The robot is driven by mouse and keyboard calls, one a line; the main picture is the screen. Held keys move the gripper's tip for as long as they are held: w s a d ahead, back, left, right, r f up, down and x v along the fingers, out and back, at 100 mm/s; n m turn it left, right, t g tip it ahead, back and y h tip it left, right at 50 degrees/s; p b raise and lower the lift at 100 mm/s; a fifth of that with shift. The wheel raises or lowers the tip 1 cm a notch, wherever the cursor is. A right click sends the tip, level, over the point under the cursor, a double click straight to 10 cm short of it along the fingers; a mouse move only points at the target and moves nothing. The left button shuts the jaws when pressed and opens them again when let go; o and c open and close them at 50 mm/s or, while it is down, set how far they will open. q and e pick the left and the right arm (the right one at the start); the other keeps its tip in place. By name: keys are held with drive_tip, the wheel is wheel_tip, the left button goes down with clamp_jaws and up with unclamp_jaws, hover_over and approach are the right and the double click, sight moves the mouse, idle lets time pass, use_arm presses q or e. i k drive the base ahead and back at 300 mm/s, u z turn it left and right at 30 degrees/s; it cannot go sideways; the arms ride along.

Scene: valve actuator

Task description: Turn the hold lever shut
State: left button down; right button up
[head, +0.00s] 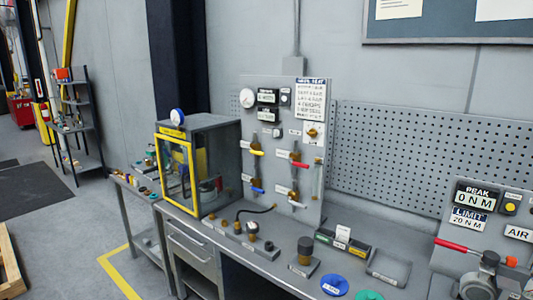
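A grey upright valve panel (277,105) stands on the workbench in the head view. It carries several small levers on brass valves: a yellow lever (256,153), a red lever (300,165), a blue lever (257,190) and a white lever (297,204). Their labels are too small to read, so I cannot tell which is the hold lever. The yellow and red levers lie roughly level. Another long red handle (455,247) is on a rig at the right edge. Neither of my grippers is in view.
A yellow-framed cabinet (177,175) stands left of the panel. Small fittings and a black hose (256,210) lie in front. A dark block (304,251), a label tray (342,243) and a blue disc (334,285) occupy the bench. A pegboard (430,155) is behind.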

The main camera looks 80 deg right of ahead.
sight(250, 150)
drive_tip(key=z, duration=0.85)
drive_tip(key=i, duration=1.1)
drive_tip(key=z, duration=1.05)
